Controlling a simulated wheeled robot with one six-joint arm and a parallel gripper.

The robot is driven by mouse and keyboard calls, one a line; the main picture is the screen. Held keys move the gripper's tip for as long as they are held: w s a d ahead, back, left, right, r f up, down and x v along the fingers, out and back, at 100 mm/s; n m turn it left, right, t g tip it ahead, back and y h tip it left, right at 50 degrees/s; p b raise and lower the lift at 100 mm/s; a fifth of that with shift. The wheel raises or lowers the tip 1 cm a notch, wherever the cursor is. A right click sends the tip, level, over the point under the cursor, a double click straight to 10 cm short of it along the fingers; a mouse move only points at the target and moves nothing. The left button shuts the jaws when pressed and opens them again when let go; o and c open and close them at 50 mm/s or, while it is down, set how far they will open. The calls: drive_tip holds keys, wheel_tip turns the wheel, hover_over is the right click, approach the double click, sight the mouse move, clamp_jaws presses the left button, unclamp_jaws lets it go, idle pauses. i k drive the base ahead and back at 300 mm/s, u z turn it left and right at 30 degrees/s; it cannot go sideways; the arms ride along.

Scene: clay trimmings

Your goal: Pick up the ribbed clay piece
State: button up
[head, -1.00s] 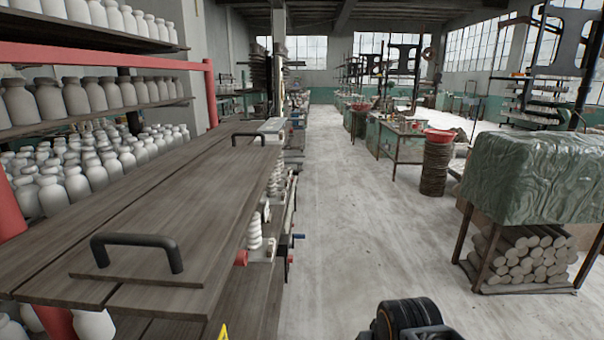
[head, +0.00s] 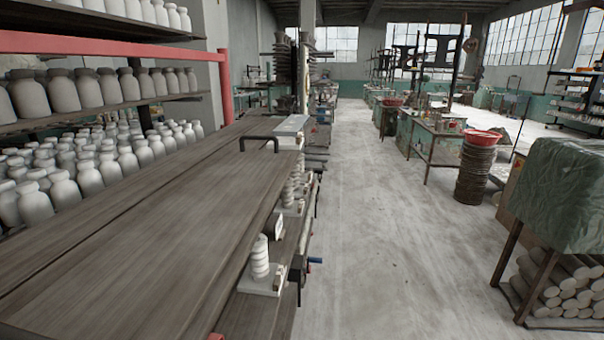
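A white ribbed piece (head: 260,257) stands upright on a small pale base at the right edge of the long wooden bench, below its top boards. Similar white ribbed pieces (head: 288,192) stand farther along the same edge. I cannot tell which of them, if any, is the ribbed clay piece. My gripper is not in view.
The long wooden bench (head: 130,260) fills the left foreground, with a dark handle (head: 260,140). Shelves of pale bottles (head: 62,92) stand behind it. The concrete aisle (head: 385,250) is clear. A green-covered rack (head: 570,195) of clay-coloured rolls stands at right.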

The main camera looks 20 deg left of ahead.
sight(294, 177)
drive_tip(key=i, duration=3.15)
drive_tip(key=u, duration=3.65)
drive_tip(key=i, duration=0.5)
